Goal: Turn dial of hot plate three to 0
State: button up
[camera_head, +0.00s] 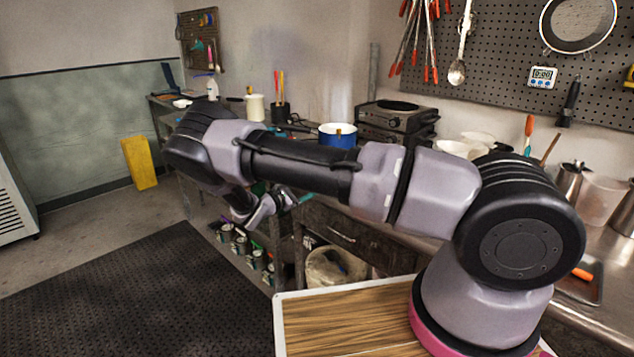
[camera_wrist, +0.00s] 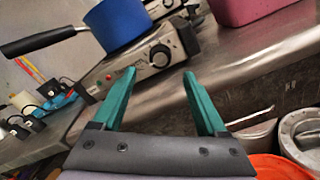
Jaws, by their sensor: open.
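In the wrist view my gripper (camera_wrist: 159,73) is open, its two green fingers apart with nothing between them. A steel hot plate (camera_wrist: 125,77) lies beyond the fingertips, with a round dark dial (camera_wrist: 160,56) on its front panel. The dial appears between and slightly above the fingertips, apart from them. Its setting is too small to read. A blue pot (camera_wrist: 118,25) with a black handle stands on this hot plate. A second dial (camera_wrist: 191,11) shows on another unit behind. No number marks hot plate three. In the head view my gripper (camera_head: 285,201) hangs low before the bench, partly hidden.
A pink container (camera_wrist: 245,8) stands right of the hot plates in the wrist view. An orange bucket (camera_wrist: 280,167) and grey cans are below the steel bench edge. In the head view, stacked burners (camera_head: 388,122) stand behind the blue pot (camera_head: 338,135). Open floor lies left.

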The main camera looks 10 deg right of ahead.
jog(key=shift+v, duration=2.2)
